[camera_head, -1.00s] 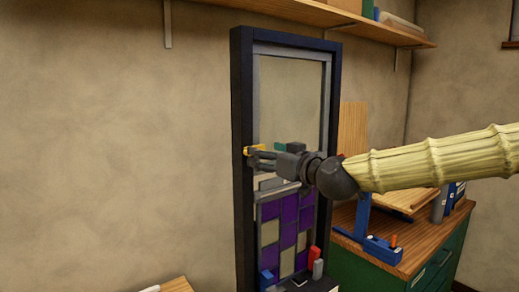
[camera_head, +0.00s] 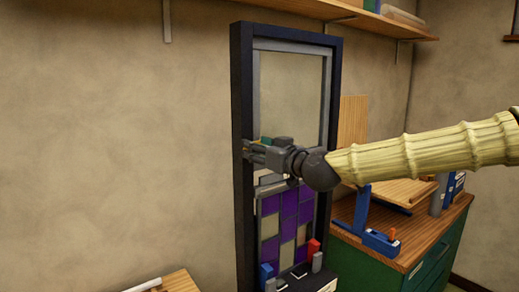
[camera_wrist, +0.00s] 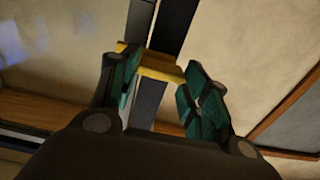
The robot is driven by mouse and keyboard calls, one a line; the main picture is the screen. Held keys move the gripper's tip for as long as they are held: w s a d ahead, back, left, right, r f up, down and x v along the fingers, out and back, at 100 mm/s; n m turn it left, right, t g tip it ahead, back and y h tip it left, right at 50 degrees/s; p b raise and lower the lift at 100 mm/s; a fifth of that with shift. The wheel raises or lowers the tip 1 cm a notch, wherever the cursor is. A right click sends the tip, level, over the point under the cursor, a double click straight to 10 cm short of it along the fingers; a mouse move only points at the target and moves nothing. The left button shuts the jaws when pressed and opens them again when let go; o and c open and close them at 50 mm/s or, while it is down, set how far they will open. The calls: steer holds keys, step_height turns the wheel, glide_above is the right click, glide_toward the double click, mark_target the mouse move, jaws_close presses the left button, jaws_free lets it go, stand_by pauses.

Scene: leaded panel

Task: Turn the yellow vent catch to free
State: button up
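The yellow vent catch (camera_wrist: 160,67) shows in the wrist view as a short bar across a dark upright strip. It lies between the two fingertips of my gripper (camera_wrist: 160,82), its left end partly behind the left finger. The fingers stand apart with a gap between them; I see no clear grip on the bar. In the head view my gripper (camera_head: 258,152) reaches left to the frame's left side, about mid-height. Only a sliver of yellow (camera_head: 266,140) shows there, the rest hidden by the fingers. I cannot tell which way the catch is turned.
The tall dark frame (camera_head: 242,95) holds a clear upper pane and a purple and cream leaded panel (camera_head: 270,205) below. Blue, red and grey blocks stand at its foot. A green bench (camera_head: 365,262) with a blue tool is at right. A shelf runs above.

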steer(key=shift+c, duration=1.4)
steer(key=shift+b, duration=0.3)
steer(key=shift+w+d+f+m+b, duration=0.1)
steer(key=shift+d+m+b, duration=0.05)
steer(key=shift+m+b, duration=3.85)
steer(key=shift+w+d+f+m+b, duration=0.1)
steer(key=shift+m+b, duration=2.75)
steer(key=shift+m, duration=2.15)
steer(key=o, duration=1)
